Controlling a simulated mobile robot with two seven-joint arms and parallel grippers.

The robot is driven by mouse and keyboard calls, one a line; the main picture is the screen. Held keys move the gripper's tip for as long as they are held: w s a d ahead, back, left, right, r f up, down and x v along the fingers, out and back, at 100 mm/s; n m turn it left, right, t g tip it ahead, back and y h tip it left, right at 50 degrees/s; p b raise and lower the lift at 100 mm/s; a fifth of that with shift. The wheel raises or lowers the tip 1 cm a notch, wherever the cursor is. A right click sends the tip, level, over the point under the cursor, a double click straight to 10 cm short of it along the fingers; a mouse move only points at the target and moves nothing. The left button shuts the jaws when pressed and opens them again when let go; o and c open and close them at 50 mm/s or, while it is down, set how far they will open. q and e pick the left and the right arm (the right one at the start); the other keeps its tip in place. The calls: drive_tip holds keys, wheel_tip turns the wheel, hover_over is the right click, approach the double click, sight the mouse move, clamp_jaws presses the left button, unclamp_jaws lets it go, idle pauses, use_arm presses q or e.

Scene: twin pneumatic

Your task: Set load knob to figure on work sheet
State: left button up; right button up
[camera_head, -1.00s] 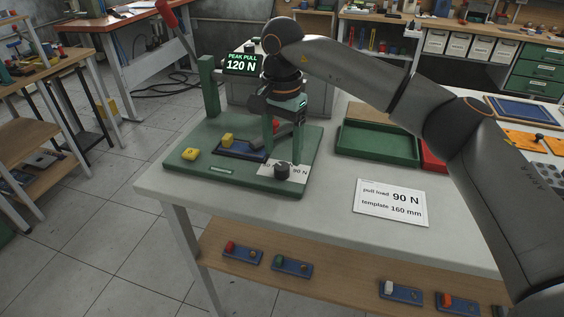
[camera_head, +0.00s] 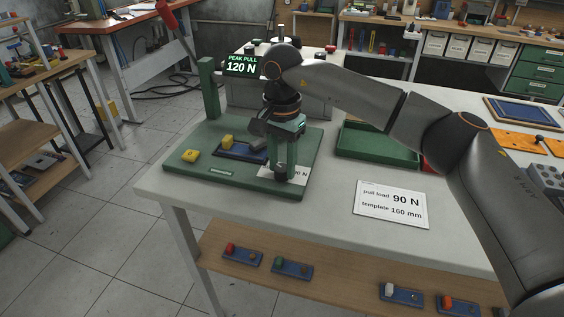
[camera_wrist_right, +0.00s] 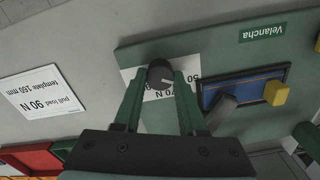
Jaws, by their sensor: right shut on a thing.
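The load knob (camera_wrist_right: 160,73) is a dark round knob on a white scale card (camera_wrist_right: 190,68) at the corner of the green fixture base (camera_head: 236,185). My right gripper (camera_head: 283,172) points down with its green fingers shut on the knob; it also shows in the wrist view (camera_wrist_right: 160,80). The card reads 70 N in part; the fingers cover some figures. The pale mark on the knob is too small to match to a figure. The work sheet (camera_head: 391,204) reads pull load 90 N, template 160 mm. My left gripper is not in view.
A display (camera_head: 241,63) reads PEAK PULL 120 N. A yellow button (camera_head: 190,155) and a blue plate with a yellow block (camera_head: 227,140) are on the base. A green tray (camera_head: 375,148) stands behind the work sheet. The bench front around the sheet is clear.

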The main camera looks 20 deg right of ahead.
clamp_jaws()
